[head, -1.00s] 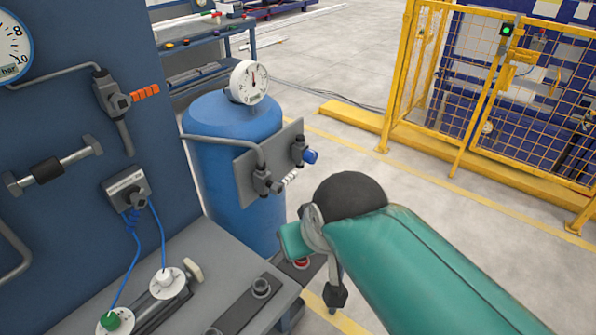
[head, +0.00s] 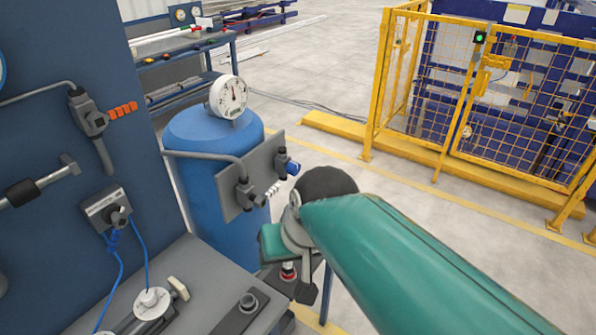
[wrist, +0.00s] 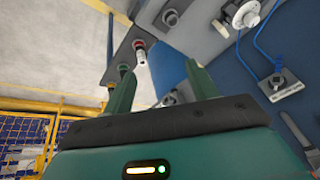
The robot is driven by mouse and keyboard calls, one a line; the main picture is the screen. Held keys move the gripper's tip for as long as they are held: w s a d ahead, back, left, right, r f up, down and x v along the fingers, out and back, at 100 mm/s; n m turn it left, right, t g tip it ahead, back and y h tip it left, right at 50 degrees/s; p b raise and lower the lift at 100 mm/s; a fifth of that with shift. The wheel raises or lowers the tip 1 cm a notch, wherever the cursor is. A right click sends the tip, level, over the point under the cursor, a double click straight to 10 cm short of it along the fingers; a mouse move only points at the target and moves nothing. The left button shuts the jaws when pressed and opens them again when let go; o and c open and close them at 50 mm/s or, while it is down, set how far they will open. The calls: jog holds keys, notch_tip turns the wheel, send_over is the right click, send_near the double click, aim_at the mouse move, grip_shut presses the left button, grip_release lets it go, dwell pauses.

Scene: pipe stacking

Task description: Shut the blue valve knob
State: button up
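The blue valve knob (head: 293,168) sits on the right-hand valve of a grey plate (head: 240,186) in front of the blue tank (head: 213,140). It is small in the head view, with no gripper on it. In the wrist view, my gripper (wrist: 161,80) has its two teal fingers apart, with nothing held between them. The blue tank's side (wrist: 170,72) shows beyond the gap. I cannot make out the blue knob in the wrist view. In the head view my arm stands to the right of the valve plate and below the knob, and the fingers are not clearly visible.
A pressure gauge (head: 228,97) tops the tank. A blue panel with an orange-handled valve (head: 122,110) and a grey bench (head: 175,290) stand at left. A yellow fence (head: 480,110) stands at right.

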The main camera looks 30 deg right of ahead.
jog(key=w+f+m+g+y, duration=0.2)
jog(key=w+f+m+y, duration=0.25)
jog(key=w+m, duration=0.2)
jog(key=m+t+y, duration=0.3)
jog(key=m+t, duration=1)
jog(key=m, duration=0.6)
send_near(297, 170)
jog(key=shift+n, duration=0.25)
jog(key=x, duration=0.9)
jog(key=shift+w+a+f, duration=0.1)
jog(key=shift+w, duration=0.25)
jog(key=c, duration=1)
